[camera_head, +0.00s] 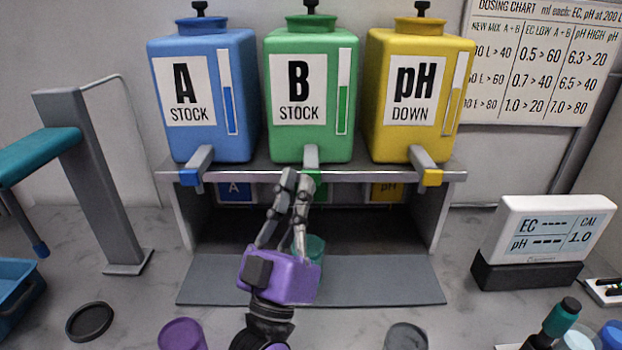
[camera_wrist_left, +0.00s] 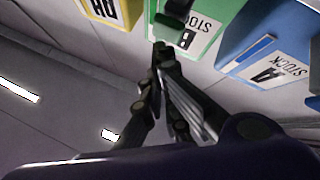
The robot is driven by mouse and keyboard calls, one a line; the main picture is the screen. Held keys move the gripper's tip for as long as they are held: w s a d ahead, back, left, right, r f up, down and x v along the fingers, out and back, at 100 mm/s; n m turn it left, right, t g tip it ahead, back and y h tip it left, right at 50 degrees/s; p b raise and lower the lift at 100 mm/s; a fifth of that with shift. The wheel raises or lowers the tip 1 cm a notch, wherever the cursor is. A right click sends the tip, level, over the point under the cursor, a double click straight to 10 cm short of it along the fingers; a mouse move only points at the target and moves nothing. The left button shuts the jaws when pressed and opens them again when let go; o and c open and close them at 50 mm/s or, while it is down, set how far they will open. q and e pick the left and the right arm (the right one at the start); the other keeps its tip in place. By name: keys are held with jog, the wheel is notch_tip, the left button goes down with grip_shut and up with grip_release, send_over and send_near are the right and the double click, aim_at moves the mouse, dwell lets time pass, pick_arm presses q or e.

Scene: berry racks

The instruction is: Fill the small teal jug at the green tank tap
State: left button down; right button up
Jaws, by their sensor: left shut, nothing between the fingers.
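The green tank (camera_head: 310,145), labelled B STOCK, stands in the middle of the shelf. Its grey tap (camera_head: 311,155) points forward with a green end just below. My left gripper (camera_head: 294,178) is shut and empty, with its fingertips at the green tap. The small teal jug (camera_head: 316,247) stands under the tap, largely hidden behind my purple gripper body; its fill level cannot be seen. In the left wrist view the shut fingers (camera_wrist_left: 160,48) reach up to the green tank (camera_wrist_left: 205,18). My right gripper is not in view.
A blue tank (camera_head: 205,145) and a yellow tank (camera_head: 415,140) flank the green one. A meter (camera_head: 545,235) stands at right, a grey post (camera_head: 90,180) at left. A black lid (camera_head: 90,321), a purple lid (camera_head: 181,335) and a grey lid (camera_head: 405,337) lie in front.

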pick_arm(q)
jog(key=shift+w, duration=0.4)
jog(key=shift+w, duration=0.1)
jog(key=shift+w, duration=0.45)
dwell(0.7)
dwell(1.1)
dwell(0.8)
dwell(1.0)
dwell(1.1)
